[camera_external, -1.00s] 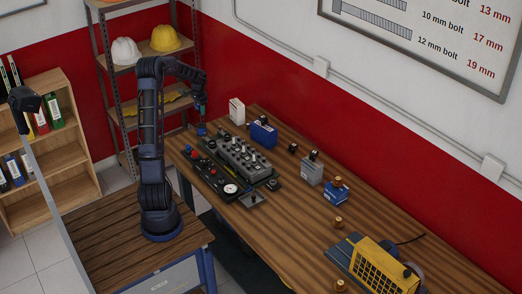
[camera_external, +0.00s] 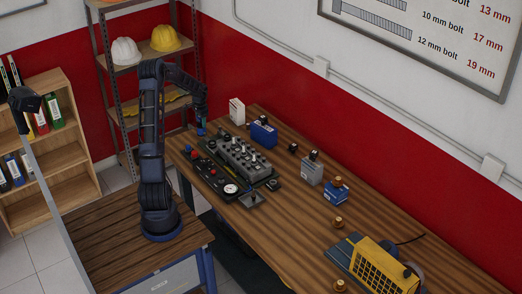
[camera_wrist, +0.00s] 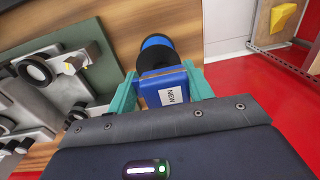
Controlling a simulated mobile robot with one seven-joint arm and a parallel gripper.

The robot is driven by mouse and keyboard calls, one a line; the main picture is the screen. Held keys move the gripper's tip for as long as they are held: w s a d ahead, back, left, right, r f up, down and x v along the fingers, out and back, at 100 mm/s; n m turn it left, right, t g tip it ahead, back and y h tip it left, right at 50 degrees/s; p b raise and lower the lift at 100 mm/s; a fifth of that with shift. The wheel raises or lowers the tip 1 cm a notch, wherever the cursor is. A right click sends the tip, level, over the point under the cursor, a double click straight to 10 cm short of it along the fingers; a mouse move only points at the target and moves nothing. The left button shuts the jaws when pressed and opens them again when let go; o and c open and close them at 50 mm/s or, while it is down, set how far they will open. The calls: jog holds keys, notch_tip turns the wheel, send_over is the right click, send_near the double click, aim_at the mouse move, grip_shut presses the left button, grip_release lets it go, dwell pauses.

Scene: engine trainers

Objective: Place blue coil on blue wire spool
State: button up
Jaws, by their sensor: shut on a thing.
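The blue coil (camera_wrist: 166,88), a blue block with a white "NEW" label, sits between the teal fingers of my gripper (camera_wrist: 163,90) in the wrist view. My gripper is shut on it. The blue wire spool (camera_wrist: 155,50), with black flanges and blue wire, shows just beyond the coil. The coil hides part of the spool, and I cannot tell whether they touch. In the external view my gripper (camera_external: 201,128) is low over the far left end of the wooden table; the coil and spool are too small there to separate.
The engine trainer (camera_external: 245,160) stands right of my gripper on the table (camera_external: 300,225). A white box (camera_external: 237,111) and a blue box (camera_external: 263,133) stand near the wall. A metal shelf (camera_external: 122,112) is behind. A yellow machine (camera_external: 380,265) is far at the right.

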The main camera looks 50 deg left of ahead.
jog(key=o, duration=1.1)
jog(key=shift+f, duration=0.1)
jog(key=r, duration=1.2)
jog(key=shift+d+r, duration=0.15)
jog(key=shift+d, duration=0.05)
